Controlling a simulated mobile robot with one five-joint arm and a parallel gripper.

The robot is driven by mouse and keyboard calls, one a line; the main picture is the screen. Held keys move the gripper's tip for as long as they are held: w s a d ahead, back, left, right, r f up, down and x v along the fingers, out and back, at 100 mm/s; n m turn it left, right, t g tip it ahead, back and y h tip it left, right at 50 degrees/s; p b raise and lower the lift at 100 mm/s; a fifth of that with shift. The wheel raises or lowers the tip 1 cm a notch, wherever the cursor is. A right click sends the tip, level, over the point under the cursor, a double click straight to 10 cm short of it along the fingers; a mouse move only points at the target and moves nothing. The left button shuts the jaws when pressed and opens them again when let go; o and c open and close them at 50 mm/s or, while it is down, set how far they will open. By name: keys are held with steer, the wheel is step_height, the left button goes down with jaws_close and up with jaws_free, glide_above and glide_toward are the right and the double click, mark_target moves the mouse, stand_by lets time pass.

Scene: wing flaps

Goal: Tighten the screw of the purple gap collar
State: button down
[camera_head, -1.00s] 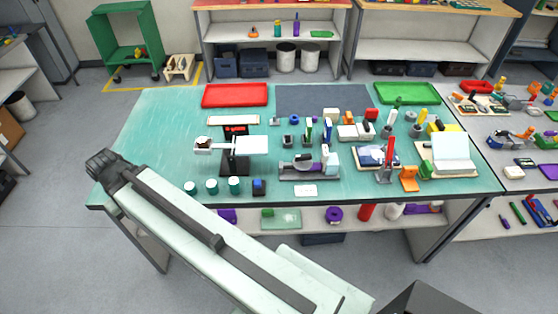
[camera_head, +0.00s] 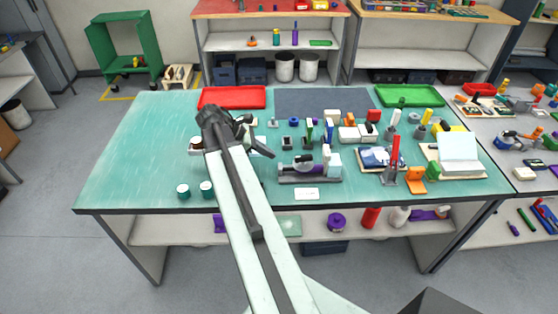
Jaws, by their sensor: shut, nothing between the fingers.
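My gripper (camera_head: 268,153) is at the end of my raised arm, over the left-centre of the teal workbench (camera_head: 130,150). Its dark fingers look shut and empty, pointing right and down. A white wing-like part (camera_head: 196,146) on a dark stand is mostly hidden behind my arm. I cannot make out a purple gap collar or its screw for certain. A small purple detail (camera_head: 297,167) shows on the grey fixture (camera_head: 308,180), to the right of my gripper; it is too small to identify. A purple round item (camera_head: 336,222) lies on the shelf below.
White-and-teal cups (camera_head: 183,191) stand near the bench's front edge, left of my arm. Several small tools and blocks crowd the centre and right. A red tray (camera_head: 232,98) and a green tray (camera_head: 408,95) lie at the back. The bench's left end is clear.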

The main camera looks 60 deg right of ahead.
mark_target(308, 168)
steer(key=b+x, duration=0.5)
steer(key=x, duration=0.3)
steer(key=shift+w+a+f, duration=0.1)
steer(key=shift+f, duration=0.15)
steer(key=shift+s+d+f+b, duration=0.25)
steer(key=shift+d+b, duration=0.05)
steer(key=shift+b, duration=0.1)
steer(key=shift+s+d+r, duration=0.1)
steer(key=shift+s+d, duration=0.3)
steer(key=shift+s, duration=0.1)
